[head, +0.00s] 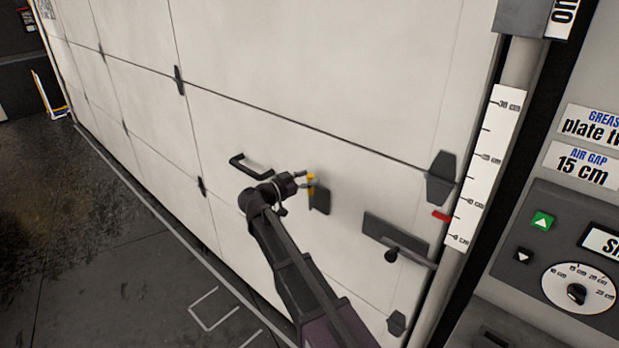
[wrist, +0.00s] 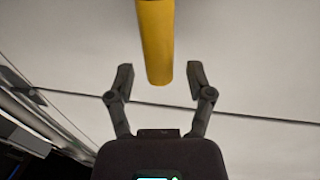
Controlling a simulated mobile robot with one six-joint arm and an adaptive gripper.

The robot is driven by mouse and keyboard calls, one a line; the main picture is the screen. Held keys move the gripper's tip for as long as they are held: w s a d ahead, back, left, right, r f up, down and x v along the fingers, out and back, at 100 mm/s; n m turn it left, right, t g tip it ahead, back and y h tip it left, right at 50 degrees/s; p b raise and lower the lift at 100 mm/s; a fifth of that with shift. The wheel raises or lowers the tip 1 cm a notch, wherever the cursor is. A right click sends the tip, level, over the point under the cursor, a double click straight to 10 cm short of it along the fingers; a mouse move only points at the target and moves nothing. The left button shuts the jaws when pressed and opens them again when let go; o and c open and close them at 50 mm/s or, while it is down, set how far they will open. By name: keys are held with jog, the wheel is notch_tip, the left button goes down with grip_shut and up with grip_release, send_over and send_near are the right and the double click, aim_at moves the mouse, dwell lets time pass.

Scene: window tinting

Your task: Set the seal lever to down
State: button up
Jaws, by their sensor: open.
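The lever I take for the seal lever is a yellow bar (head: 311,178) by a small dark plate (head: 321,201) on the white sectional door. My gripper (head: 303,180) is at the yellow bar and partly hides it in the head view. In the wrist view the yellow bar (wrist: 155,40) comes down from the top edge and its end lies between the two fingertips. My gripper (wrist: 160,82) is open, with a gap on both sides of the bar. The lever's set position cannot be told clearly.
A black pull handle (head: 250,166) is left of my gripper. A sliding bolt with a round knob (head: 391,254) is to the right. A ruler strip (head: 487,165) and a control panel (head: 570,250) stand further right.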

jog(key=shift+w+d, duration=0.3)
jog(key=shift+d, duration=0.1)
grip_shut()
jog(key=shift+w, duration=0.15)
